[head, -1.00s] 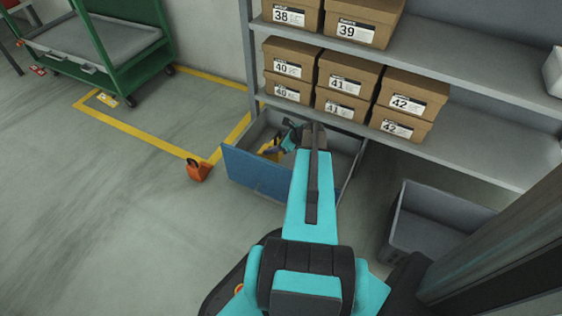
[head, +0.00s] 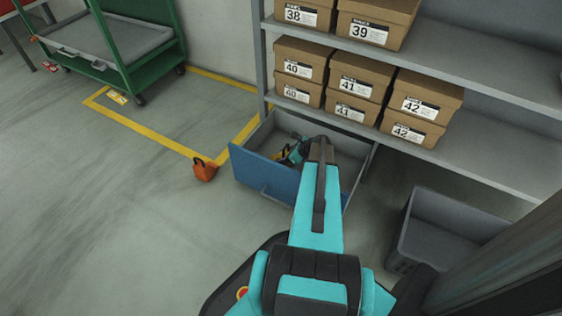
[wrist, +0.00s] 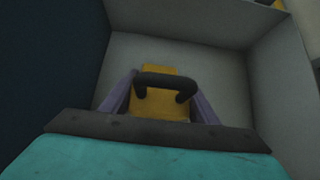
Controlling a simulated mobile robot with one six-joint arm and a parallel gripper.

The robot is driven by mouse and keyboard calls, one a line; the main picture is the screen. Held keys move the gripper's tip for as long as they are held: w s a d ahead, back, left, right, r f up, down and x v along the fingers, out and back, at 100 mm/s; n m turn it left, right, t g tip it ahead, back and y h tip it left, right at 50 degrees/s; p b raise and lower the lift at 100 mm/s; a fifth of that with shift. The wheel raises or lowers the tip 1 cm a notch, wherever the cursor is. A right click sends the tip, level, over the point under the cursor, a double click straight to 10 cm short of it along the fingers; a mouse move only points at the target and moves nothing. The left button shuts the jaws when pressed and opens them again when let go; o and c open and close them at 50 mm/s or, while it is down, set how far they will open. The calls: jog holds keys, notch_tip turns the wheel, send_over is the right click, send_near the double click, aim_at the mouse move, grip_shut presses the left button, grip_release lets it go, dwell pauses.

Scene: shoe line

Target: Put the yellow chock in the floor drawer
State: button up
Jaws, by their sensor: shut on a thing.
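The yellow chock (wrist: 160,102) with its dark handle is between the two fingers of my gripper (wrist: 162,108) in the wrist view. My gripper is shut on it. The floor drawer (head: 266,178) has a blue front and grey inner walls and is pulled out below the shelf. In the head view my gripper (head: 284,155) reaches down inside the drawer, and only a bit of yellow shows there. The wrist view shows the drawer's grey walls (wrist: 200,48) around the chock. I cannot tell whether the chock touches the drawer floor.
An orange chock-like object (head: 204,171) stands on the floor left of the drawer. A grey crate (head: 445,235) is at the right. Shoe boxes (head: 357,85) fill the shelf above. A green cart (head: 130,50) stands at the back left, with open floor before it.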

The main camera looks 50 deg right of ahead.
jog(key=shift+f, duration=0.85)
jog(key=shift+f, duration=0.1)
jog(key=o, duration=1.6)
jog(key=shift+c, duration=0.2)
jog(key=shift+s+d+r, duration=0.1)
jog(key=shift+s+r, duration=0.3)
jog(key=shift+r, duration=0.2)
jog(key=p+v, duration=0.4)
jog(key=v, duration=0.6)
jog(key=shift+s+r, duration=0.25)
jog(key=shift+d, duration=0.1)
